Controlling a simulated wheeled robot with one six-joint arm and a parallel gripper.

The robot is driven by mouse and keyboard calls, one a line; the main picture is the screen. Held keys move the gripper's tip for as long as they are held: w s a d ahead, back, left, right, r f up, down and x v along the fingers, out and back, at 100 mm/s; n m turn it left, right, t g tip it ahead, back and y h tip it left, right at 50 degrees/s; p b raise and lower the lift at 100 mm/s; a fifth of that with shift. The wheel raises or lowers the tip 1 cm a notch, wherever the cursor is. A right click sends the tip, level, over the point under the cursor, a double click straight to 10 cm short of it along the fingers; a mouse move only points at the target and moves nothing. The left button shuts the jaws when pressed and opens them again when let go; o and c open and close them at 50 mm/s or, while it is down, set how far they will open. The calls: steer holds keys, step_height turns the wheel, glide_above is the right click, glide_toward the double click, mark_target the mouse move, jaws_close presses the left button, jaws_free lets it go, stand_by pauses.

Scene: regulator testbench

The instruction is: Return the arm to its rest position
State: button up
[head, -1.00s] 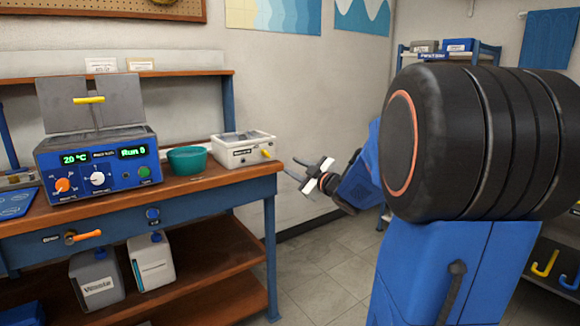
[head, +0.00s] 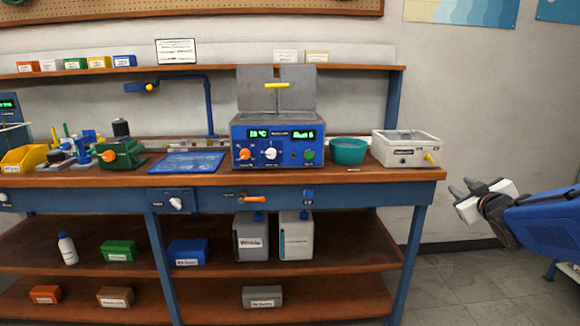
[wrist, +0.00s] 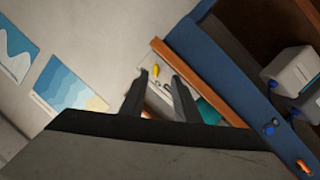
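My gripper (head: 464,194) is at the right of the head view, off the right end of the workbench and clear of it. Its two fingers are apart with nothing between them. In the wrist view my gripper (wrist: 160,95) also shows both fingers spread. Past the fingers, the white box (wrist: 160,104) with its yellow handle and part of the teal bowl (wrist: 207,111) show on the bench. My blue forearm (head: 545,217) reaches in from the right edge of the head view.
The workbench (head: 330,182) carries a blue regulator unit (head: 277,140), a teal bowl (head: 348,151) and a white box (head: 405,148) near its right end. Lower shelves hold jugs and small boxes. The floor (head: 470,285) right of the bench is clear.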

steer(key=s+a+f+m+g+y, duration=0.1)
steer(key=s+a+f+g, duration=0.2)
steer(key=s, duration=0.7)
steer(key=s+a+f+m+g+y, duration=0.1)
steer(key=s+a+f+m+g, duration=0.1)
steer(key=s+a+f+g, duration=0.2)
steer(key=s+a+f+m+g+y, duration=0.1)
steer(key=s+a+f+g, duration=0.3)
steer(key=s+a+f, duration=0.4)
steer(key=s+a, duration=0.5)
steer(key=s, duration=0.4)
steer(key=shift+f+m, duration=0.3)
steer(key=shift+m, duration=0.1)
